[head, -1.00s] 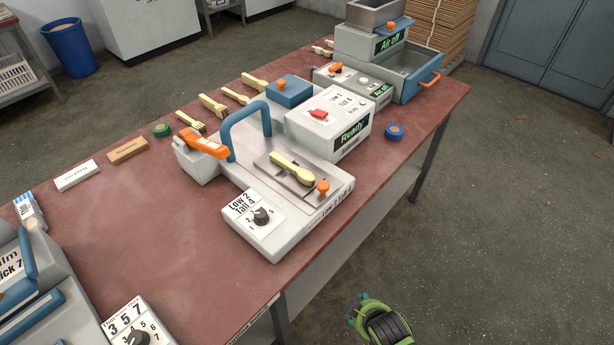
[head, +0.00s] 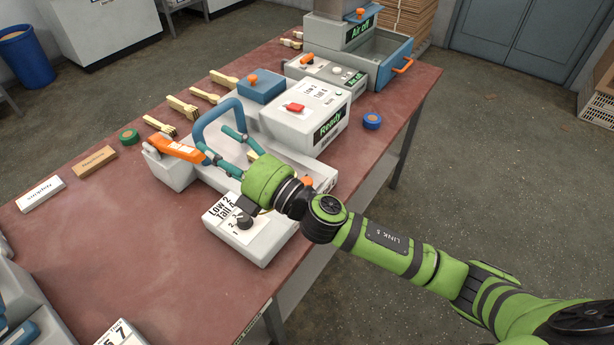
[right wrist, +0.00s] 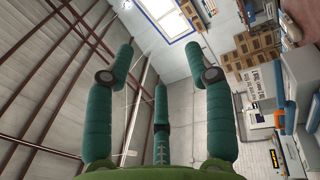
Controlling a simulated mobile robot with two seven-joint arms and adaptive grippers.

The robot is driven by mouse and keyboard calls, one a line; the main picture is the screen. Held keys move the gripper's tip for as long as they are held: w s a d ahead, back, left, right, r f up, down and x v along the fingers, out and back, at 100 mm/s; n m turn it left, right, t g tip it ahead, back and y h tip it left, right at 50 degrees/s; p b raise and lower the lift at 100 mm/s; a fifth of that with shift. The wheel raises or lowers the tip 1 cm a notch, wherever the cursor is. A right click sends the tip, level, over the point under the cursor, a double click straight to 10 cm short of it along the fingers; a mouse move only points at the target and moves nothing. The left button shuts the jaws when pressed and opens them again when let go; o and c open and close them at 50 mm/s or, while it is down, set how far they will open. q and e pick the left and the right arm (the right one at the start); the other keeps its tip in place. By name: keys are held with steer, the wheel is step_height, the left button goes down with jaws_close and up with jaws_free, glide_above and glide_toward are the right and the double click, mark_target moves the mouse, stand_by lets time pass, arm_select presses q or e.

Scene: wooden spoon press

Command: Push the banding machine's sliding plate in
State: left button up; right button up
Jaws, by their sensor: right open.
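The banding machine (head: 310,120) stands on the table, with a "Ready" screen, a blue arch handle (head: 205,120) and an orange lever (head: 177,148). Its sliding plate is mostly hidden behind my right gripper (head: 217,142). The plate's orange knob (head: 307,181) shows just right of the gripper body, and part of a wooden spoon (head: 252,156) shows between the fingers. My right gripper is open and empty, its teal fingers pointing toward the blue handle. I cannot tell whether it touches anything. The right wrist view shows the spread fingers (right wrist: 160,60). My left gripper is not in view.
A dial labelled "Low 2 Tall 4" (head: 244,220) is on the machine's front. A blue tape roll (head: 372,120) lies to the right. Another machine (head: 345,70) stands behind. Wooden utensils and a green roll (head: 129,137) lie behind and left.

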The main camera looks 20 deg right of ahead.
steer(key=s+a+r+n+g+y, duration=0.1)
steer(key=a+n+g+y, duration=0.25)
steer(key=n, duration=0.35)
steer(key=n+g+h, duration=1)
steer(key=n+h, duration=0.3)
steer(key=n, duration=0.3)
glide_toward(307, 181)
steer(key=f, duration=0.2)
steer(key=x, duration=0.2)
steer(key=p+x, duration=0.1)
steer(key=x, duration=0.4)
steer(key=shift+w+a+r+p, duration=0.15)
steer(key=shift+w+a+p, duration=0.1)
steer(key=shift+p, duration=0.15)
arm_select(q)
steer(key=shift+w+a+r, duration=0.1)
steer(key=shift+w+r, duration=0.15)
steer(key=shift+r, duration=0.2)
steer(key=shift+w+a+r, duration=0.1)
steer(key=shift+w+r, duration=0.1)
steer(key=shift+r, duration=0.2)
arm_select(e)
jaws_close()
